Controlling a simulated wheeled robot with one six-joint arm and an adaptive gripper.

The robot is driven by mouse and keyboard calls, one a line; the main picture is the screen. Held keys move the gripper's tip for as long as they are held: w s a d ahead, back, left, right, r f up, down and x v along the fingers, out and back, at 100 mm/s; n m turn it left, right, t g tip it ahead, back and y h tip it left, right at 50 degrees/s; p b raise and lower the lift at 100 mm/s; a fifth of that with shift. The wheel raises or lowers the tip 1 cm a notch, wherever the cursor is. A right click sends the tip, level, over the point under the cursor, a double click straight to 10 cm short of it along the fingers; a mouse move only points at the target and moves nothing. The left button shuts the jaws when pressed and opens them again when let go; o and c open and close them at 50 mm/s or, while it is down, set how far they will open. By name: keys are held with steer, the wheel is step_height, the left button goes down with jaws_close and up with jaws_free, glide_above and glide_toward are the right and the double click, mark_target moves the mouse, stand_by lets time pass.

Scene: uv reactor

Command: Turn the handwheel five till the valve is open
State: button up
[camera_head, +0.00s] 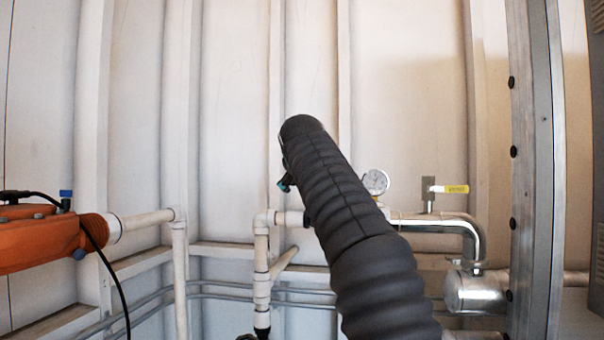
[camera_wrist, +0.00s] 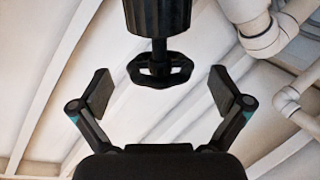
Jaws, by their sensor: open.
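A small black handwheel (camera_wrist: 160,82) shows in the wrist view, on a dark stem below a ribbed black cylindrical body (camera_wrist: 158,16). I cannot make out its number or whether the valve is open. My gripper (camera_wrist: 160,92) is open in the wrist view. Its two pads stand wide apart, left and right of the handwheel, and neither touches it. The handwheel lies between the lines of the pads, near their tips. In the head view my dark arm hides most of the gripper, and I cannot identify the handwheel there.
White pipes (camera_head: 262,255), a pressure gauge (camera_head: 376,182) and a yellow-handled valve (camera_head: 449,189) stand near my arm. An orange device (camera_head: 45,238) with a black cable is at the left. A metal post (camera_head: 532,170) rises at the right. The wrist view shows white pipes (camera_wrist: 265,35) at upper right.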

steer(key=shift+s, duration=0.15)
steer(key=v, duration=1.1)
steer(key=shift+s, duration=0.35)
steer(key=shift+r, duration=0.1)
